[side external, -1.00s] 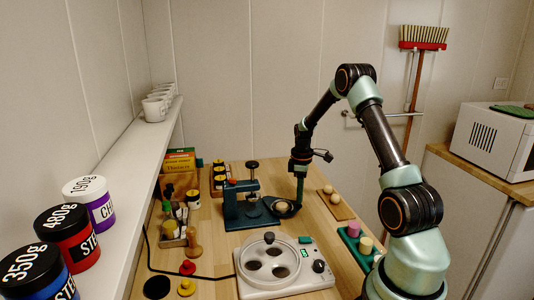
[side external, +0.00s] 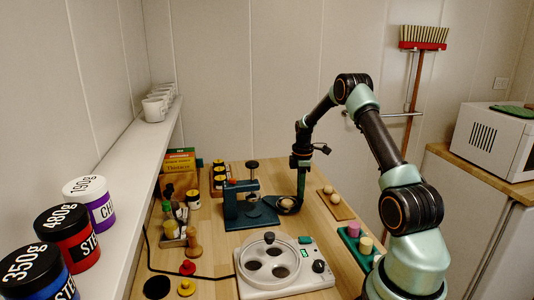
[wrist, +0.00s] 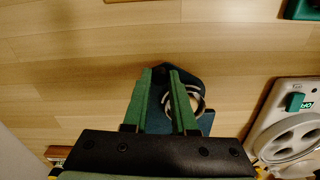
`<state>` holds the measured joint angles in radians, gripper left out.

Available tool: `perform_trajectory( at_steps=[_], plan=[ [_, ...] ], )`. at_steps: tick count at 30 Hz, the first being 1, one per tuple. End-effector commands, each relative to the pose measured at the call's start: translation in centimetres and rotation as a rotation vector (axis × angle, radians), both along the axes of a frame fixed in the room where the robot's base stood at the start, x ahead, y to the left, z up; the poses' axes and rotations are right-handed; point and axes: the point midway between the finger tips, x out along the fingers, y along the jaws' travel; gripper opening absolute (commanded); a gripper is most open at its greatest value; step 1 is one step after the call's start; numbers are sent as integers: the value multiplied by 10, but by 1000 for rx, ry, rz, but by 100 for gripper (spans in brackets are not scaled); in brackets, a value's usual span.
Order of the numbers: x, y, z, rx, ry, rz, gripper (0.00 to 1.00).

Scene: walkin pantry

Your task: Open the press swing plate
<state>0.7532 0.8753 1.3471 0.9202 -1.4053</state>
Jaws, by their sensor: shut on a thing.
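The press (side external: 240,208) is a dark blue frame with a black knob on top, standing on the table left of my gripper. Its swing plate (side external: 284,207) is dark and round and sticks out to the right of the press base. In the wrist view the plate (wrist: 203,76) lies under and beside my green fingers, with a pale ringed round partly hidden behind the right finger. My gripper (side external: 298,205) points down at the plate's right edge. In the wrist view my gripper (wrist: 161,72) is shut on a dark part of the plate's edge.
A white machine with round wells (side external: 283,265) stands in front of the press. A wooden board with pale balls (side external: 337,204) lies to the right, and a green tray (side external: 357,246) nearer. Dark jars (side external: 220,177) stand behind.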

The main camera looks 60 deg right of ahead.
Motion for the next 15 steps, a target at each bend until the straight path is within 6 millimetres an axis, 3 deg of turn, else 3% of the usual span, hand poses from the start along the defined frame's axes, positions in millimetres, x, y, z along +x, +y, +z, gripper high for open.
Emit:
perform_trajectory(
  at_steps=[11, 12, 13, 15],
  plan=[
    [1, -1, 1, -3, -4, 1, 0],
    [1, -1, 1, -3, -4, 2, 41],
    [1, -1, 1, -3, -4, 2, 52],
    [1, -1, 1, -3, -3, 2, 56]
  ],
)
